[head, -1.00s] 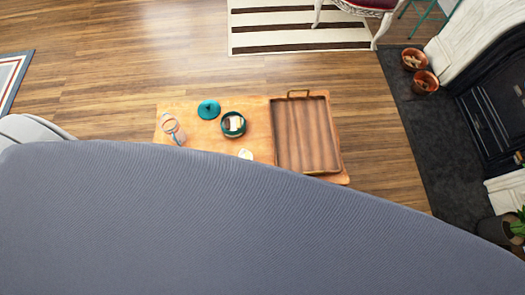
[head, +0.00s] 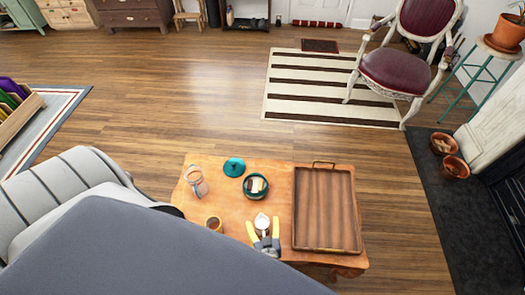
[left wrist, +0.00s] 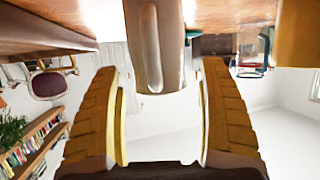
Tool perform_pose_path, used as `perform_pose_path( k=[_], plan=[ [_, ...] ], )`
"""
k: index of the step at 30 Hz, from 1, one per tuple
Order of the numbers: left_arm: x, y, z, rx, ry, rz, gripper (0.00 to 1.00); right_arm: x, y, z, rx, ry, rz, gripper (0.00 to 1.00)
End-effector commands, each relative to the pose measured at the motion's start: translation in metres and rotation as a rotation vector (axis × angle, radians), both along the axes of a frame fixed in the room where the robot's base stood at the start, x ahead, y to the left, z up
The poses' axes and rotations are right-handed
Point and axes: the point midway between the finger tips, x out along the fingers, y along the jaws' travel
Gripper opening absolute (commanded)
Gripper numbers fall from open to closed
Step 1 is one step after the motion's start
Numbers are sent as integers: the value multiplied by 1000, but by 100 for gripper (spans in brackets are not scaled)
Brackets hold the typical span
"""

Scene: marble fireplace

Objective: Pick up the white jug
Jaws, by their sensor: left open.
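The white jug (head: 262,221) stands on the wooden table near its front edge. My left gripper (head: 262,230), with yellow fingers, is open at the jug, coming from the near side. In the left wrist view the picture is upside down. The pale jug (left wrist: 155,45) shows between the open fingers of my left gripper (left wrist: 160,75), with gaps on both sides. I cannot tell how deep it sits between them. My right gripper is not in view.
A wooden tray (head: 302,238) lies right of the jug. A brown mug (head: 213,223), a glass pitcher (head: 195,181), a teal lid (head: 234,167) and a green pot (head: 256,187) share the table (head: 228,208). A large grey-blue surface (head: 130,255) hides the table's front left.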

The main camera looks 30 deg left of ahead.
Motion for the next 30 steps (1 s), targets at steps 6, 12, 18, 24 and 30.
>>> perform_pose_path(
  k=[6,12,18,24,30],
  plan=[
    [1,1,-1,0,1,0,77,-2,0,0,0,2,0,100],
    [1,1,-1,1,1,0,59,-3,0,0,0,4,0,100],
    [1,1,-1,1,1,0,36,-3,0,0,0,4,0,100],
    [1,1,-1,1,1,0,13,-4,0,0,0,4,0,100],
    [1,1,0,1,-1,0,5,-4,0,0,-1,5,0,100]
  ],
)
